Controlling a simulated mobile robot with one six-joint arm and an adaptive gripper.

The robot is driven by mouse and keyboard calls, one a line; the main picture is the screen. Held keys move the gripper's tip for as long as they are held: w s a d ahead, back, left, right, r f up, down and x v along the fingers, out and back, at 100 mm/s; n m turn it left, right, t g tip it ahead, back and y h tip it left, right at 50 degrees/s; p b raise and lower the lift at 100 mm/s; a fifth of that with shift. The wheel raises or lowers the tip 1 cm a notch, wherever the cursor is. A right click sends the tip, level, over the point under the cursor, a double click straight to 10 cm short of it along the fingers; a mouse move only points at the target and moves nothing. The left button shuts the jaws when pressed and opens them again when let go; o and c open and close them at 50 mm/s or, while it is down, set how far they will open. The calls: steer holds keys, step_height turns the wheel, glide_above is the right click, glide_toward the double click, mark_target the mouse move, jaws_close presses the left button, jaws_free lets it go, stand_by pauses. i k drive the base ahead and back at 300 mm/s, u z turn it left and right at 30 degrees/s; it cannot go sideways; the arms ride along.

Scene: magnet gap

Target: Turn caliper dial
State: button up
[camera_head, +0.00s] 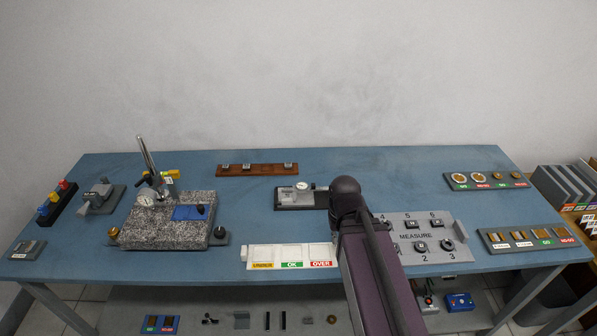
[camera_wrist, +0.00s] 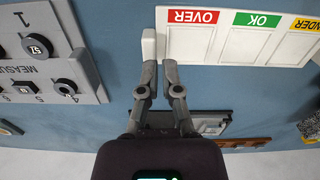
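A grey block with a small white round dial (camera_head: 302,186) sits on a dark base (camera_head: 290,207) at mid-table; I take it for the caliper, though it is small. My arm covers its right end. A device on a dark base (camera_wrist: 212,124), likely the same one, shows in the wrist view beside the right finger, partly hidden. My arm hides the gripper in the head view.
The white tray (camera_head: 249,256) has UNDER, OK and OVER sections. A grey MEASURE panel (camera_head: 434,228) with numbered spots stands right of my arm. A granite plate (camera_head: 160,232) with a dial stand is at left. A brown rack (camera_head: 257,170) lies behind; blue table is clear around it.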

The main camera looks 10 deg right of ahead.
mark_target(300, 188)
steer(key=k, duration=1.3)
steer(key=u, duration=0.4)
steer(key=i, duration=1.8)
steer(key=z, duration=0.5)
